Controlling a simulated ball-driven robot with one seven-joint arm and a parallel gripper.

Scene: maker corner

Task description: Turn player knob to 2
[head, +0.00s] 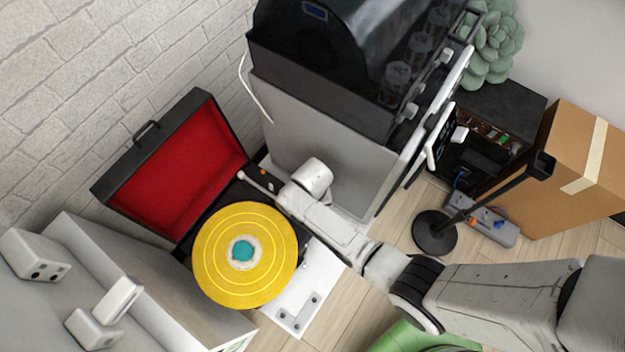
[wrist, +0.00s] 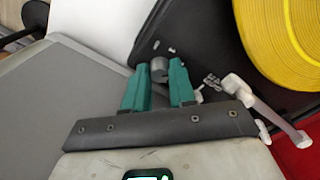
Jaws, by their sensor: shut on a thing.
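The record player is open, with a red-lined lid (head: 175,165) and a yellow record (head: 222,272) on its platter. The wrist view shows the record (wrist: 285,35) at the upper right and the black player deck (wrist: 215,48). The small grey player knob (wrist: 158,67) sits near the deck's edge. My gripper (wrist: 160,75) has its teal fingertips shut on the knob, one on each side. In the head view my arm reaches to the deck's right side, and the knob and fingertips are not clearly seen. I cannot read any number at the knob.
The white tonearm (wrist: 268,112) lies close to the right of my gripper. A large grey and black machine (head: 320,130) stands just behind my arm. A black round-based stand (head: 435,232) and a cardboard box (head: 570,170) are at the right.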

